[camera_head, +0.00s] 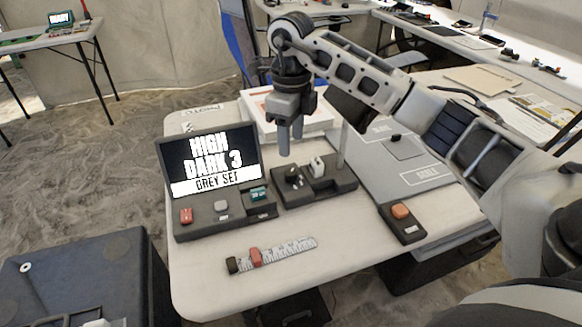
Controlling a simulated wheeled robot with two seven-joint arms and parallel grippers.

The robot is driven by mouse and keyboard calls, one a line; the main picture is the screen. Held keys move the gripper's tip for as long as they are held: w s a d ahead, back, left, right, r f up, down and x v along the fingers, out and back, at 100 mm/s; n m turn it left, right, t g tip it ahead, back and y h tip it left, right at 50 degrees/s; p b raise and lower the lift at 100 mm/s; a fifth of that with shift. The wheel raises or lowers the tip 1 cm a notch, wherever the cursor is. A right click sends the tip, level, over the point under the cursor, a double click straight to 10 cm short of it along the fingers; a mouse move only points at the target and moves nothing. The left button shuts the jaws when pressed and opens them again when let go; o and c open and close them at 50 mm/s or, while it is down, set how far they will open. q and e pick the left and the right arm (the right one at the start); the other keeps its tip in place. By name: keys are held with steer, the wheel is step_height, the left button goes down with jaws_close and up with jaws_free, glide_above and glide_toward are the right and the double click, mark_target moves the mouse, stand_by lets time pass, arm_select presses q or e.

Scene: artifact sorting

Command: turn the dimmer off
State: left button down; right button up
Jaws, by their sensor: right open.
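No part carries a readable dimmer label. A dark box with an orange rounded knob or button (401,211) sits at the table's right side. A ruler-like strip (290,249) with a red slider (255,257) and a dark end block lies near the front. I cannot tell which of these, if either, is the dimmer. My right gripper (290,146) reaches in from the right and hangs pointing down above the back of the table, beside the screen's right edge. It is open, with nothing seen between its fingers. It is apart from both parts. My left gripper is out of view.
Another dark tray (330,187) holds small pieces. A grey scale-like plate (405,155) lies right. The table's front (210,290) is clear.

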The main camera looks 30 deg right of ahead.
mark_target(291, 172)
step_height(291, 172, down, 8)
steer(key=shift+c, duration=0.4)
steer(key=c, duration=0.9)
